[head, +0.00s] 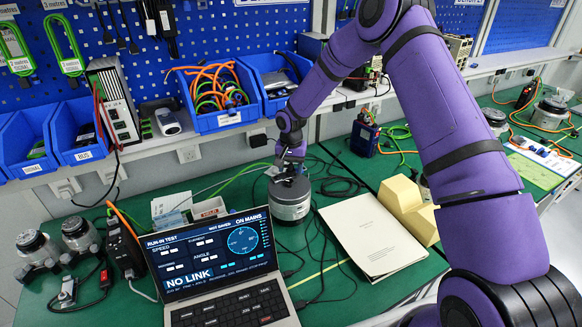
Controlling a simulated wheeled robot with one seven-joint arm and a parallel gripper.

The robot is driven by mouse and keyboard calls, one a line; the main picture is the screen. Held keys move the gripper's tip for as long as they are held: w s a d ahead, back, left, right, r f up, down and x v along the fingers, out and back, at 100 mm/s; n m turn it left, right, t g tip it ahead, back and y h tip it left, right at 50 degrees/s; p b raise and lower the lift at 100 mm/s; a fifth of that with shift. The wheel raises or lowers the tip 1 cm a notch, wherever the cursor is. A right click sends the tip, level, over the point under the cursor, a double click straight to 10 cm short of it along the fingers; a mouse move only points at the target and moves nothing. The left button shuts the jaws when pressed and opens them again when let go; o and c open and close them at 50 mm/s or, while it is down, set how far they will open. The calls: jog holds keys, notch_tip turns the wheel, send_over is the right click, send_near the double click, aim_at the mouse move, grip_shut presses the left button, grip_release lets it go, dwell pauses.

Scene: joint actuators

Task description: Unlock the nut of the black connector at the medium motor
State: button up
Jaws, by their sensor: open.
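A silver cylindrical motor with a dark top (290,208) stands on the green bench, between the laptop and a paper booklet. It looks larger than the two motors at the far left and is likely the medium motor. My gripper (288,174) is right above its top, pointing down, with open jaws. The jaws are small here, and I cannot tell whether they touch or surround anything. The black connector and its nut cannot be made out; my gripper and the motor's top hide that spot. Cables run from around the motor to both sides.
A laptop (222,262) reading "NO LINK" stands in front left of the motor. A booklet (372,238) and a yellow block (408,205) lie right. Two smaller motors (80,235) stand far left. Blue bins (222,122) line the shelf behind. Loose black cables cross the bench.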

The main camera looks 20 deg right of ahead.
jog(key=c, duration=0.9)
jog(key=shift+c, duration=0.3)
jog(key=shift+n, duration=0.3)
jog(key=n, duration=0.5)
jog(key=shift+a, duration=0.15)
jog(key=n, duration=0.6)
jog(key=shift+n, duration=0.3)
jog(key=o, duration=1)
jog(key=shift+c, duration=0.2)
